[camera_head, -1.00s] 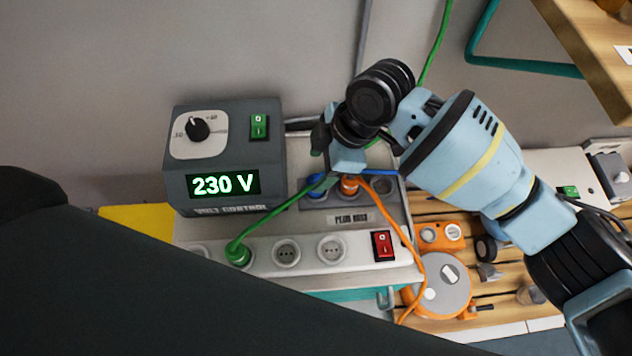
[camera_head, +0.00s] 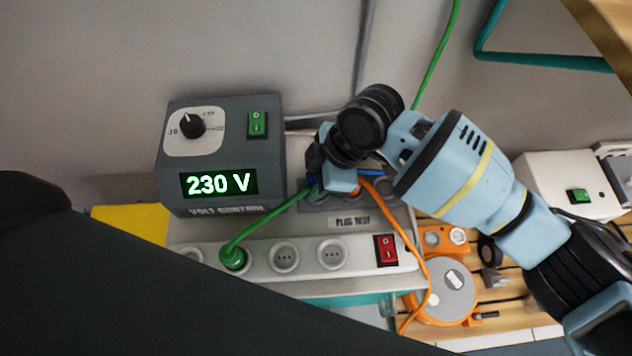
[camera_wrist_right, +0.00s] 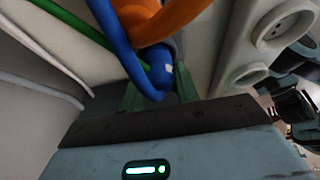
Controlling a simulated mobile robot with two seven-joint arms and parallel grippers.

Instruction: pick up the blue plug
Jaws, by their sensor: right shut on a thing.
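The blue plug (camera_wrist_right: 160,82) shows in the right wrist view, between the two greenish fingers of my right gripper (camera_wrist_right: 158,92), which is shut on it. Its blue cable loops up beside the orange plug (camera_wrist_right: 150,25). In the head view my right gripper (camera_head: 325,184) is over the grey plug rest (camera_head: 350,221) and hides the blue plug. A bit of blue cable (camera_head: 371,172) shows to its right. I cannot tell whether the plug is clear of its slot. My left gripper is not in view.
The grey voltage box (camera_head: 222,150) reading 230 V stands to the left. Green and orange (camera_head: 420,262) cables run near my gripper. Orange items lie at right.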

